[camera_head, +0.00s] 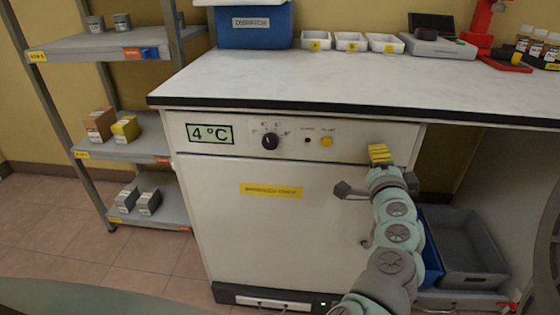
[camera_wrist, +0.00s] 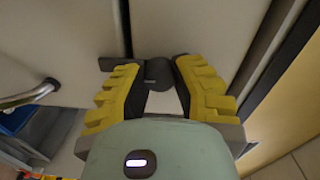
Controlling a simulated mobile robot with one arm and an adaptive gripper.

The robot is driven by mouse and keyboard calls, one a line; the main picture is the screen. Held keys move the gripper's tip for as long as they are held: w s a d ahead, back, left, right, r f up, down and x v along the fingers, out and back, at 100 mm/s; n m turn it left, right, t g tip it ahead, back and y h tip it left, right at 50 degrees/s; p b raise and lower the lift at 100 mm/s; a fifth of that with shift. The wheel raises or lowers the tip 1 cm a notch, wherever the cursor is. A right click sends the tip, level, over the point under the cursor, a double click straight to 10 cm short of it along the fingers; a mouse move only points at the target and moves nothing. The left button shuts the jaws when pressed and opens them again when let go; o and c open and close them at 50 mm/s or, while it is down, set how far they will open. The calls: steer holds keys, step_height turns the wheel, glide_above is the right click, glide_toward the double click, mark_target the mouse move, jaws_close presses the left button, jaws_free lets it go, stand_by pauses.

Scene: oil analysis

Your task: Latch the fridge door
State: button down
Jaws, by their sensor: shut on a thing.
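The white fridge (camera_head: 255,145) stands under the counter with its door (camera_head: 240,230) flush or nearly flush below the control panel; a narrow dark seam parts them in the wrist view. In that view the dark latch (camera_wrist: 158,71) has a knob between my fingers and an arm reaching left across the seam onto the door (camera_wrist: 60,40). My gripper (camera_head: 380,153), with yellow fingers, is at the fridge's upper right corner and shut on the latch knob; it also shows in the wrist view (camera_wrist: 156,80). In the head view the latch is hidden behind my gripper. The metal door handle (camera_wrist: 30,94) is apart from my fingers.
The counter (camera_head: 290,75) overhangs just above my gripper. A grey bin (camera_head: 465,245) and a blue bin (camera_head: 431,245) are low at the right. A shelf rack (camera_head: 120,150) stands left of the fridge. Floor in front of the rack is clear.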

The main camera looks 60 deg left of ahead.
steer(key=shift+w, duration=0.1)
steer(key=c, duration=0.7)
jaws_free()
steer(key=v, duration=1.2)
